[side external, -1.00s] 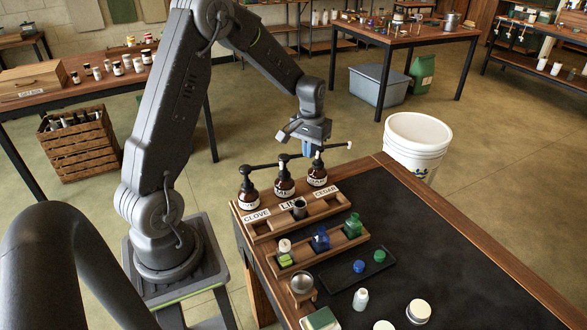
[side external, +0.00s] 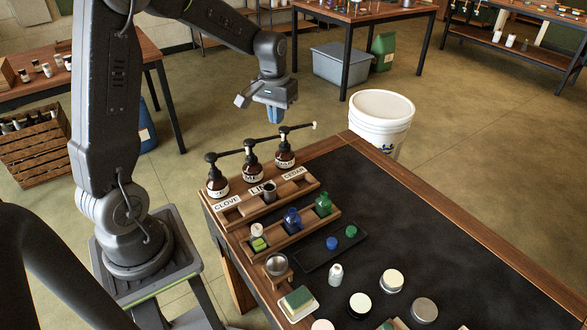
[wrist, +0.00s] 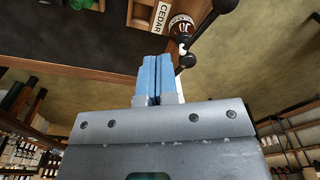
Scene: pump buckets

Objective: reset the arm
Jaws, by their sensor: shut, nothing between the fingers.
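My gripper (side external: 275,117) is shut and empty, its blue fingertips pointing down. It hangs in the air above and behind the pump bottles, apart from them in the side view. In the wrist view the blue fingers (wrist: 157,78) are pressed together. Three brown pump bottles with black heads stand in a row at the table's far left corner: the clove bottle (side external: 217,187), the middle bottle (side external: 252,174) and the cedar bottle (side external: 285,158). The wrist view shows the cedar label (wrist: 163,16) and a bottle (wrist: 180,27) with its black pump close to the fingers.
A wooden rack (side external: 318,228) holds small coloured bottles, with a black tray (side external: 325,257) beside it. A metal cup (side external: 277,264), a green sponge (side external: 297,298) and several jars stand nearer. A white bucket (side external: 380,125) stands beyond the table. The dark mat (side external: 450,245) is mostly clear.

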